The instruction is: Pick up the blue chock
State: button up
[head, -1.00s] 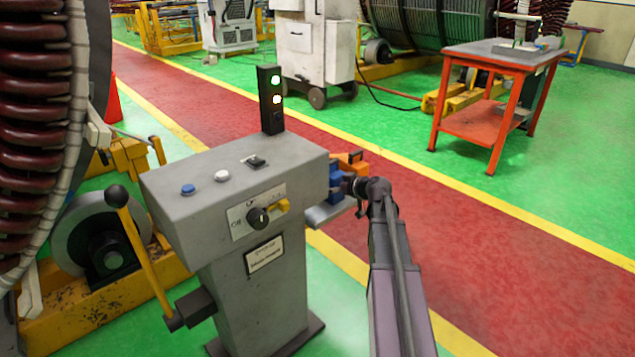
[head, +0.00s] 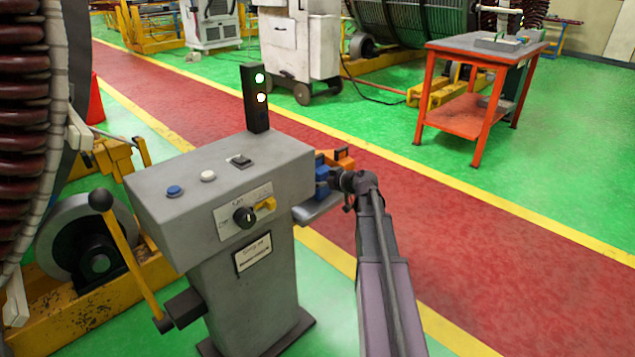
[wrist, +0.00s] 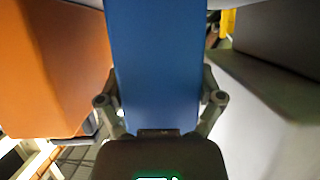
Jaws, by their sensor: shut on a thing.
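The blue chock (head: 321,172) is at the right side of the grey control pedestal, by a small grey side shelf (head: 318,209). In the wrist view the blue chock (wrist: 153,62) fills the middle as a long blue block. My gripper (wrist: 160,108) is shut on it, with one finger on each side. In the head view my gripper (head: 338,181) reaches in from the right and is partly hidden. Whether the chock rests on the shelf or is just above it, I cannot tell.
An orange block (head: 340,158) is close beside the blue chock; it also fills the left of the wrist view (wrist: 50,65). The grey control pedestal (head: 215,185) stands directly left. A red-framed table (head: 475,95) is farther back right. The red walkway is clear.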

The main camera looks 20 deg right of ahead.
jog(key=shift+r+p, duration=4.4)
jog(key=shift+r, duration=0.25)
jog(key=shift+r, duration=0.1)
jog(key=shift+w+r+p, duration=0.15)
jog(key=shift+r+p, duration=0.6)
jog(key=shift+p, duration=0.1)
notch_tip(320, 180, up, 22)
jog(key=p, duration=2.2)
jog(key=shift+r+p, duration=0.25)
jog(key=shift+p, duration=0.05)
